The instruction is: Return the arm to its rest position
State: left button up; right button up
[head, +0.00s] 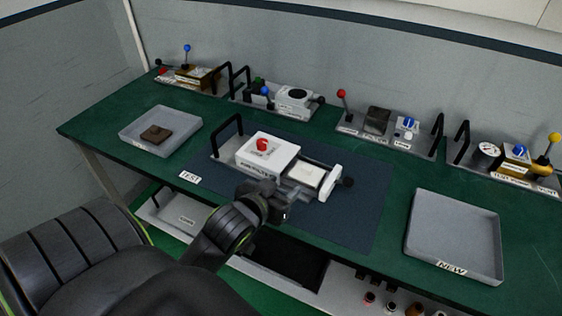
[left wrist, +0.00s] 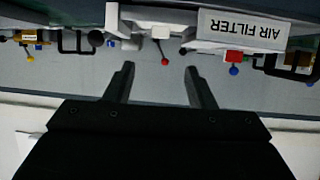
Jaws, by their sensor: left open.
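My left arm comes in from the left in the head view. Its gripper (head: 280,212) is in front of the white air filter unit (head: 268,156) on the dark mat. In the left wrist view the two fingers (left wrist: 158,88) are apart with nothing between them. That view is upside down and shows the unit's AIR FILTER label (left wrist: 243,31) beyond the fingers. The unit has a red knob on top and an open drawer (head: 305,175) with a pale insert. I cannot tell whether the gripper touches the unit. My right gripper is not in view.
A grey tray (head: 187,118) at the left holds a brown block (head: 156,134). An empty tray (head: 411,244) marked NEW is at the right. Several modules with levers and black handles line the back of the green table (head: 345,251). A shelf with small items is below.

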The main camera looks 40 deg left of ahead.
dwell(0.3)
pick_arm(q)
jog(key=s+f+m+g, duration=0.1)
jog(key=s+f+g, duration=0.45)
jog(key=s, duration=0.45)
jog(key=s+f+g, duration=0.4)
jog(key=s+f, duration=0.3)
jog(key=s, duration=0.2)
notch_tip(320, 180, down, 25)
jog(key=g, duration=0.1)
jog(key=s+f+g+h, duration=0.1)
jog(key=s+f, duration=1.4)
jog(key=f, duration=0.1)
jog(key=shift+d, duration=0.3)
jog(key=shift+g, duration=0.25)
